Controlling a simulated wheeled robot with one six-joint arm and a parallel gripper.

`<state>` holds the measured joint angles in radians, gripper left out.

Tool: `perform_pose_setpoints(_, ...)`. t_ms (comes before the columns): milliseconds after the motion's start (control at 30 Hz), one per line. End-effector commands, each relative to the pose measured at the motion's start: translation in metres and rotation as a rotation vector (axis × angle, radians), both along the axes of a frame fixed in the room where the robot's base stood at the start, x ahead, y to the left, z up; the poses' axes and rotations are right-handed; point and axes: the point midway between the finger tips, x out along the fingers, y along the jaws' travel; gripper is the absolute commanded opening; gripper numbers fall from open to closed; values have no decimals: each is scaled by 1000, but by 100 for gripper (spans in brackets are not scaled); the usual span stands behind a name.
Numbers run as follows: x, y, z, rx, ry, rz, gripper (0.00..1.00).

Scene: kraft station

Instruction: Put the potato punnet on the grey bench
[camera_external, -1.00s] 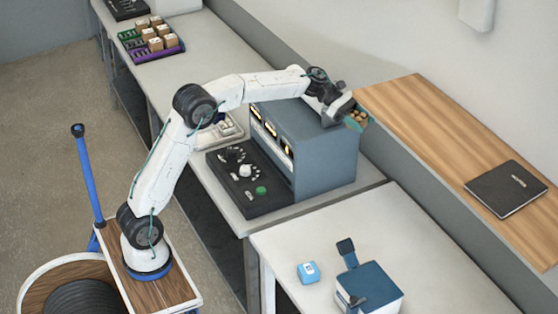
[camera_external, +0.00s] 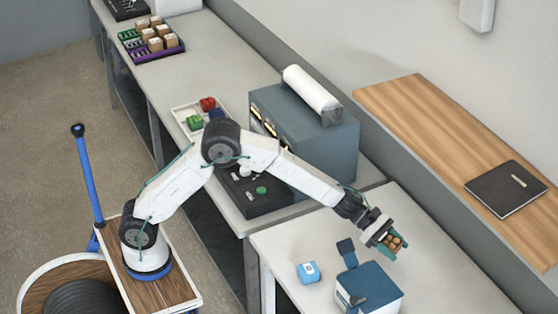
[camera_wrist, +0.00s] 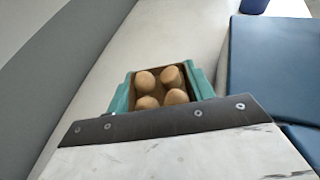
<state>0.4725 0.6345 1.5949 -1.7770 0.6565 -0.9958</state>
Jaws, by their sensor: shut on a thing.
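The potato punnet (camera_external: 391,243) is a small teal tray with several round brown potatoes. My gripper (camera_external: 382,236) is shut on it and holds it over the light grey bench (camera_external: 440,275) at the lower right of the external view. In the wrist view the punnet (camera_wrist: 121,97) shows just beyond the gripper's dark plate, potatoes facing up. The bench top (camera_wrist: 125,50) shows pale behind it. The gap between punnet and bench is hard to judge. The fingertips are largely hidden.
A blue box with an upright dark flap (camera_external: 372,285) and a small light-blue block (camera_external: 308,272) stand on the bench. A blue-grey cabinet (camera_external: 325,150) with a white roll stands behind. A wooden shelf (camera_external: 420,110) holds a black notebook (camera_external: 506,189). The bench's right side is clear.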

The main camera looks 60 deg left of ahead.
Motion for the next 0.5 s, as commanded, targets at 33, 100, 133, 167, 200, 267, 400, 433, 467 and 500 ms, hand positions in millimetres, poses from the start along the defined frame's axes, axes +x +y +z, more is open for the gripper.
perform_pose_setpoints(33,-2,-3,-6,0,2,0,27)
perform_pose_setpoints(100,-3,-5,-17,1,4,0,27)
perform_pose_setpoints(133,-3,-5,-24,0,5,1,27)
perform_pose_setpoints(167,-3,-5,-30,0,5,1,27)
perform_pose_setpoints(200,-3,-5,-37,0,3,0,27)
perform_pose_setpoints(267,-3,-4,-48,0,4,-1,27)
perform_pose_setpoints(400,-3,-4,-63,-1,2,1,27)
perform_pose_setpoints(433,-3,-4,-65,-2,1,1,27)
perform_pose_setpoints(467,-3,-4,-66,-1,2,1,27)
perform_pose_setpoints(500,-3,-4,-69,0,1,0,27)
